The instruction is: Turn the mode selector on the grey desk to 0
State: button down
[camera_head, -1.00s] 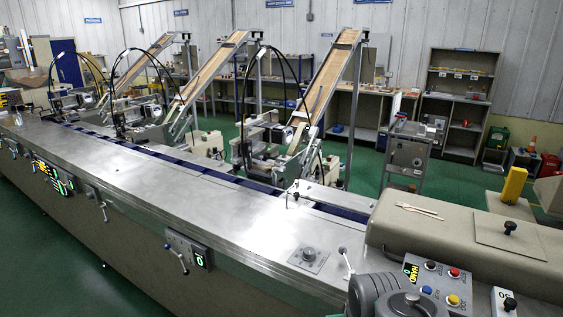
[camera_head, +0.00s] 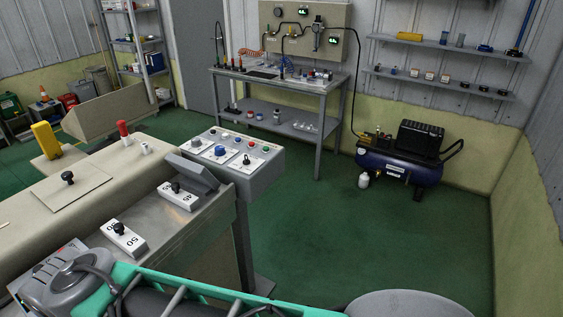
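Another is a small dark selector on a white plate (camera_head: 246,161). The labels are too small to read, so I cannot tell which is the mode selector or where it points. My gripper is not in view.
Two white blocks numbered 50 (camera_head: 124,239) and 40 (camera_head: 178,197) with black knobs sit on the metal ledge before the desk. A workbench (camera_head: 283,83) and blue compressor (camera_head: 400,165) stand by the back walls. Green floor (camera_head: 350,225) right of the desk is open.

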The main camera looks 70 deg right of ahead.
aim_at(246, 161)
jog(key=z, duration=2.05)
jog(key=k, duration=0.2)
jog(key=u, duration=0.55)
jog(key=i, duration=0.75)
jog(key=u, duration=0.1)
